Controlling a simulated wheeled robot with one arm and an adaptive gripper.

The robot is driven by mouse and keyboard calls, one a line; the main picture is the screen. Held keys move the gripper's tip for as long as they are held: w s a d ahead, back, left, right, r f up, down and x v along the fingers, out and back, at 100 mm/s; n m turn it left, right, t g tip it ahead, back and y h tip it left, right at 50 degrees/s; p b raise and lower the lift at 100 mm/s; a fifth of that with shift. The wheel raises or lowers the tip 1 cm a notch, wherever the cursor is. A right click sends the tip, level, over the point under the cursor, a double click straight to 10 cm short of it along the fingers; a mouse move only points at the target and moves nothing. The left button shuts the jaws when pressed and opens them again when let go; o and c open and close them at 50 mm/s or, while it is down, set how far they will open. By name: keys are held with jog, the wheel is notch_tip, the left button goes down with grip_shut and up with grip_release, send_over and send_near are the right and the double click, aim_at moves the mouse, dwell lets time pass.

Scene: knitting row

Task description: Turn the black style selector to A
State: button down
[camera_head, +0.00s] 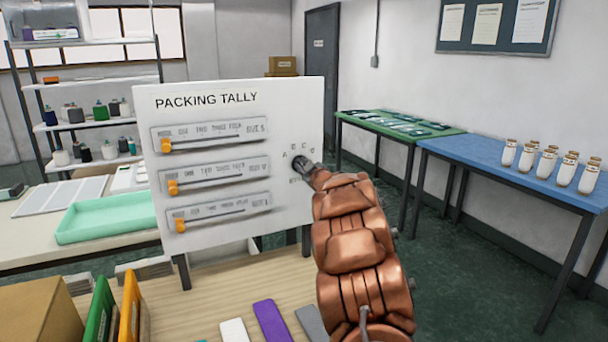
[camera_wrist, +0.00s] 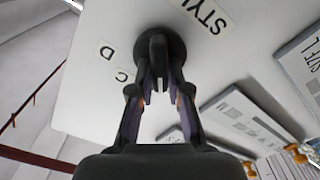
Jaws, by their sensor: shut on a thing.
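The black style selector (camera_head: 299,164) is a round knob on the right part of the white Packing Tally board (camera_head: 285,110). In the head view small letters arc above it, with an A at its upper left; the others are too small to read surely. My gripper (camera_head: 314,174) reaches it from the lower right. In the wrist view my gripper's fingers (camera_wrist: 159,82) are shut on the raised grip of the black selector (camera_wrist: 174,47). Labels C and D and part of a style label show beside it there. Which letter it points to I cannot tell.
Three slider panels with orange knobs (camera_head: 173,187) fill the board's left part. Coloured pieces (camera_head: 272,320), folders and a box (camera_head: 40,312) are on the wooden table below. A blue table (camera_head: 480,155) with white jars stands right. Floor between the tables is clear.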

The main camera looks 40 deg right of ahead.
jog(key=shift+a+f+n+b, duration=0.1)
jog(key=shift+n+b, duration=0.95)
jog(key=shift+n, duration=0.45)
jog(key=c, duration=1.1)
grip_release()
jog(key=shift+v, duration=5.95)
jog(key=shift+a, duration=0.1)
